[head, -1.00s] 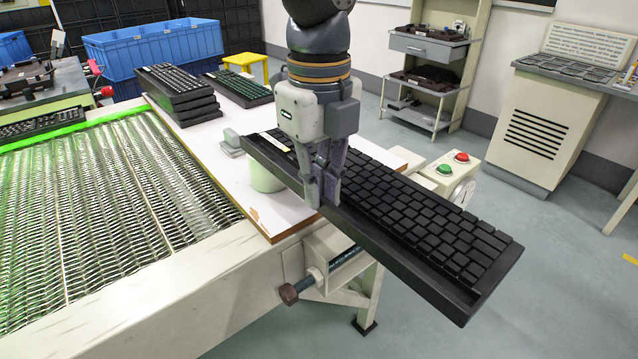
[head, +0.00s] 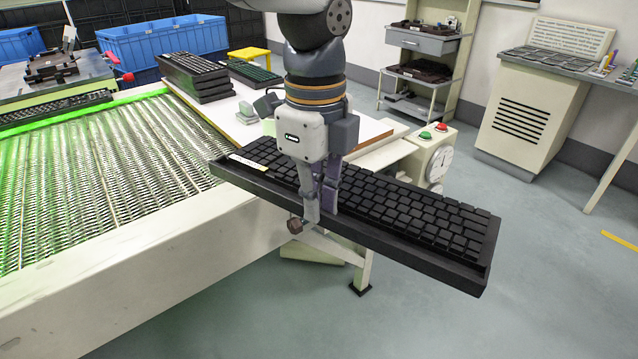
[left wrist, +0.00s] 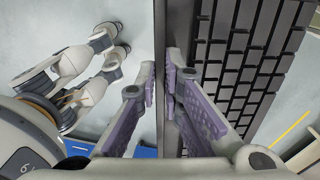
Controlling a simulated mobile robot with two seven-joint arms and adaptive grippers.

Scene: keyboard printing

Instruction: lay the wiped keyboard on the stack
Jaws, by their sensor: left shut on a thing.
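My left gripper (head: 322,203) is shut on the long front edge of a black keyboard (head: 415,220) and holds it in the air, nearly level, with keys up. A pale label strip shows near the keyboard's left end. The keyboard also fills the right of the left wrist view (left wrist: 245,65), where the purple finger pads close on its edge. A stack of black keyboards (head: 197,78) lies at the far left of the white table board (head: 222,128), apart from the held one.
A keyboard with green-lit keys (head: 252,72) lies beside the stack. A pale grey-green block (head: 246,113) and a partly hidden light green cup (head: 268,127) are on the board. A mesh conveyor (head: 105,175) runs at left. A button box (head: 436,148) stands right of the board.

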